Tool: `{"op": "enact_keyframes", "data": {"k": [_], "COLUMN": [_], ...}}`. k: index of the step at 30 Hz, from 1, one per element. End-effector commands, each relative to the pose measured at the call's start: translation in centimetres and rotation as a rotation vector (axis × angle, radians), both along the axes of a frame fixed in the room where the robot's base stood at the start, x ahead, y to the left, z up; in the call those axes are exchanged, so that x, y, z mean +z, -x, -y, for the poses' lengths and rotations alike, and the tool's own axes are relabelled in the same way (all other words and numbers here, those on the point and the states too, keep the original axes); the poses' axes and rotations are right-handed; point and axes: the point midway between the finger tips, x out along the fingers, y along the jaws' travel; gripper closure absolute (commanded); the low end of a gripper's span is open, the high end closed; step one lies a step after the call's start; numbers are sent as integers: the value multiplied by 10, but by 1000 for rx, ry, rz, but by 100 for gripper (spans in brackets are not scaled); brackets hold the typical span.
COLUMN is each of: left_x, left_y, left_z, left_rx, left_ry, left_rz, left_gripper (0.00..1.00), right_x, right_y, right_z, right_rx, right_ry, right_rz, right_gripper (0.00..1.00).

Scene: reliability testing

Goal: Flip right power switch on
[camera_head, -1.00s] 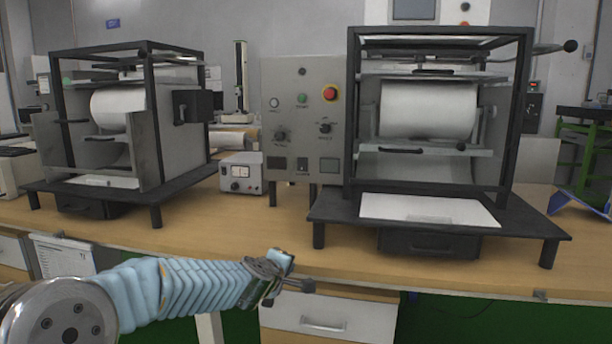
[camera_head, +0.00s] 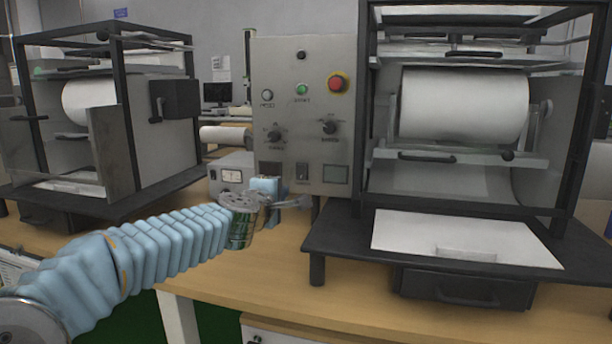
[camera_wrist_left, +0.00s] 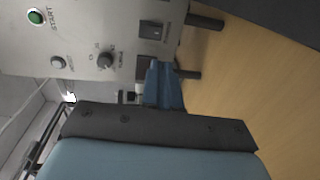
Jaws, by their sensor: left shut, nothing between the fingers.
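The right machine's grey control panel (camera_head: 300,120) stands upright in the middle of the head view. Its small dark power switch (camera_head: 302,171) is low on the panel, between a dark rectangle and a display; it also shows in the left wrist view (camera_wrist_left: 152,30). I cannot tell which way it is flipped. My left gripper (camera_head: 267,186) is shut and empty. Its blue fingers (camera_wrist_left: 163,80) are before the panel's lower left part, overlapping the dark rectangle (camera_head: 270,169), to the left of the switch. Contact cannot be made out. My right gripper is not in view.
Knobs (camera_head: 330,127), a green start button (camera_head: 302,89) and a red button (camera_head: 338,83) sit above the switch. A small metered box (camera_head: 232,175) stands behind the gripper. The right machine's black base (camera_head: 330,237) juts out at the right. Bare wooden table (camera_head: 270,275) lies in front.

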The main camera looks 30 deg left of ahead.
Motion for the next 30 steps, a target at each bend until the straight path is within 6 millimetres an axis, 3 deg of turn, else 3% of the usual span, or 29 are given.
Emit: {"op": "enact_keyframes", "data": {"k": [14,20,30], "left_x": [1,-3,-11], "left_y": [-4,-32,-101], "left_z": [-1,-8,-25], "left_rx": [1,1,1], "left_ry": [2,2,2], "left_rz": [4,3,3], "left_gripper": [100,100,100], "right_x": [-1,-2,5], "right_y": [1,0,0], "right_z": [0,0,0], "right_rx": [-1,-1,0], "right_ry": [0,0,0], "right_rz": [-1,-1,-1], "right_gripper": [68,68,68]}}
